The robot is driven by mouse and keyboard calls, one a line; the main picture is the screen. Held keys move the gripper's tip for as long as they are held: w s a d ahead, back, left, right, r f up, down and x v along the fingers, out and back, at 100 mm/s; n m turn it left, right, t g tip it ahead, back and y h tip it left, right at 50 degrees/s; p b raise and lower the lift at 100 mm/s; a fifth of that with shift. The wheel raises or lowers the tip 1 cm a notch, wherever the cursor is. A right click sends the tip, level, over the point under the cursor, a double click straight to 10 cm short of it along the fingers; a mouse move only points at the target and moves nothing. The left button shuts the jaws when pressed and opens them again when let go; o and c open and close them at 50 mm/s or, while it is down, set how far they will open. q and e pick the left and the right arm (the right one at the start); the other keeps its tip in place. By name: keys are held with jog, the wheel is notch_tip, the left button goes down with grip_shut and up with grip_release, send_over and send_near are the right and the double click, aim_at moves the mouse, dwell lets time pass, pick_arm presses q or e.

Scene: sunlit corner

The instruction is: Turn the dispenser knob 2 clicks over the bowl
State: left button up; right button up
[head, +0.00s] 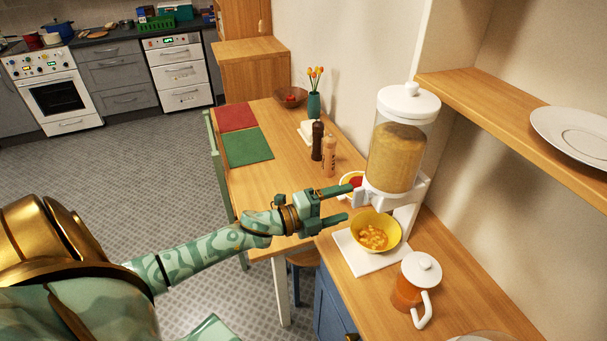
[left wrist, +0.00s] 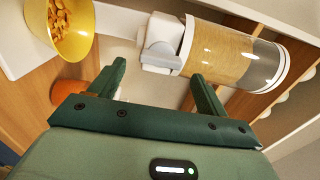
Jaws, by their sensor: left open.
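The dispenser (head: 394,157) is a clear cylinder of tan grain with a white lid on a white stand. Its white knob (left wrist: 160,57) shows between the fingers in the left wrist view; in the head view it is hard to make out near the fingertips. The yellow bowl (head: 388,222) stands below the dispenser with orange-yellow pieces in it; it also shows in the left wrist view (left wrist: 78,40). My left gripper (head: 346,204) is open and empty in front of the knob, fingers pointing at it. I cannot tell whether they touch it. My right gripper is out of view.
A white mat (head: 350,252) lies under the bowl. A jug of orange drink (head: 407,290) stands to the right. Pepper mills (head: 317,141), a vase (head: 314,105) and red and green placemats (head: 248,147) are on the table behind. A shelf with a plate (head: 575,135) overhangs at right.

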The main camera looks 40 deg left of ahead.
pick_arm(q)
jog(key=v, duration=1.3)
jog(key=shift+b, duration=0.45)
jog(key=shift+f, duration=0.1)
